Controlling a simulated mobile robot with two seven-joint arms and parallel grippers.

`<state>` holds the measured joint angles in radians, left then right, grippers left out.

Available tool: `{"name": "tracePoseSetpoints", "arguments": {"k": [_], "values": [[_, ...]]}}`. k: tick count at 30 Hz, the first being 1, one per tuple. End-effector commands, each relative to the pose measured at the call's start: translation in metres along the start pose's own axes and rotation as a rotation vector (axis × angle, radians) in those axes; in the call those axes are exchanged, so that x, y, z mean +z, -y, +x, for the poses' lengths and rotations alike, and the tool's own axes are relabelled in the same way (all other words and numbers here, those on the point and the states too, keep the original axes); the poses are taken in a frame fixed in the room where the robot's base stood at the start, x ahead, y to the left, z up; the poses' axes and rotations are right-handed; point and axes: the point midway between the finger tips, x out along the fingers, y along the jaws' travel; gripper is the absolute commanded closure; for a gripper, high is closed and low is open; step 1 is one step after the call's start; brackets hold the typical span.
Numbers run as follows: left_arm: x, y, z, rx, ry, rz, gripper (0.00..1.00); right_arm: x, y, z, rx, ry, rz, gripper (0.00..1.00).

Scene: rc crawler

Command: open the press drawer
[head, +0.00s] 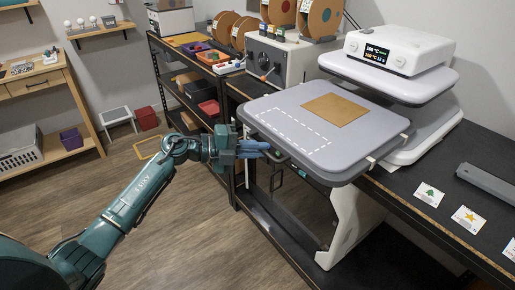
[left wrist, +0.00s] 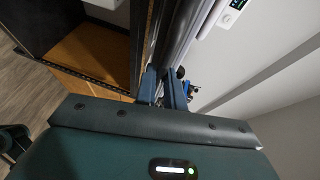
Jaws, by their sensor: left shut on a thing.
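The white heat press (head: 400,50) stands on the black bench at the right. Its drawer, a grey plate (head: 360,150) with a dashed white outline and a tan square on it, sits out to the front left, well clear of the raised upper plate (head: 390,80). My left gripper (head: 264,150) is at the drawer's front left edge, its blue fingers shut on the drawer handle, which they mostly hide. In the left wrist view the fingers (left wrist: 165,90) close at a dark edge; the grip itself is hard to make out. My right gripper is not in view.
Cards (head: 469,219) and a grey bar (head: 487,182) lie on the bench at the right. A shelf rack with bins (head: 201,88) and a spool machine (head: 275,62) stand behind. The wooden floor (head: 185,230) left of the bench is clear around my arm.

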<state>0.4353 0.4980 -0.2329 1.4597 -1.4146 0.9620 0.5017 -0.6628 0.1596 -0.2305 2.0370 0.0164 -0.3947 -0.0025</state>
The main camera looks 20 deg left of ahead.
Motion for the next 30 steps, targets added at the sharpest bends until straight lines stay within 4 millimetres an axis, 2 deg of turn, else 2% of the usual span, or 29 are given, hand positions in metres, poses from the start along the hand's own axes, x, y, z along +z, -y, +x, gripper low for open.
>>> {"name": "tracePoseSetpoints", "arguments": {"k": [5,6,13,23,26,30], "values": [[0.000,0.000,0.000,0.000,-0.001,0.000,1.00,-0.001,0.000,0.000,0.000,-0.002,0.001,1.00],[0.000,0.000,0.000,0.000,-0.001,0.000,0.86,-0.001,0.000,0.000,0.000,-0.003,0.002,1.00],[0.000,0.000,0.000,0.000,0.000,0.000,0.68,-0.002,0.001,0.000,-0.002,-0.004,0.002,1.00],[0.001,-0.001,-0.006,0.001,0.002,0.001,0.68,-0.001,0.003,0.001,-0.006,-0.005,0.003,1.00],[0.001,-0.002,-0.019,0.002,0.003,0.001,0.68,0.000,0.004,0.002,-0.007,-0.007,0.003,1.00],[0.001,-0.004,-0.049,0.005,0.003,0.001,0.68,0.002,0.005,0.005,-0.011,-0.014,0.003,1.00]]}}
